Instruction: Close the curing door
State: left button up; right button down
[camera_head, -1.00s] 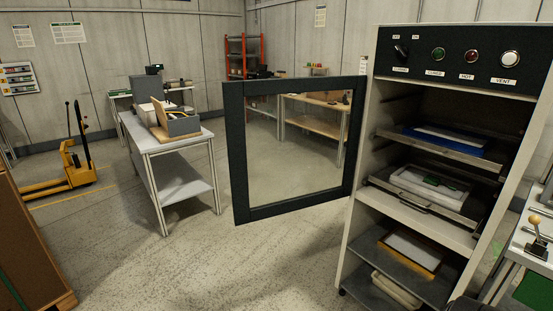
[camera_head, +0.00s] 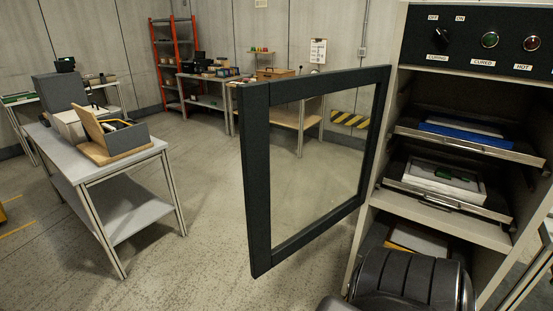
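The curing door (camera_head: 257,190) is a dark frame around a clear pane. It stands wide open, hinged at the left side of the curing cabinet (camera_head: 463,232) and reaching out to the left. Inside the cabinet, a blue tray (camera_head: 463,138) lies on the upper shelf and a white tray with green pieces (camera_head: 443,180) lies on the lower one. A dark rounded part of my own arm shows at the bottom right, in front of the cabinet's lower shelf. Neither gripper's fingers are in view.
A grey table (camera_head: 100,165) with an open box (camera_head: 112,138) stands to the left. A red rack (camera_head: 176,60) and workbenches (camera_head: 205,95) stand at the back. The floor (camera_head: 200,260) between the table and the door is clear.

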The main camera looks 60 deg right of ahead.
aim_at(255, 99)
jog(key=i, duration=2.55)
jog(key=z, duration=4)
jog(key=i, duration=1)
jog(key=u, duration=1.1)
jog(key=k, duration=0.8)
jog(key=z, duration=0.05)
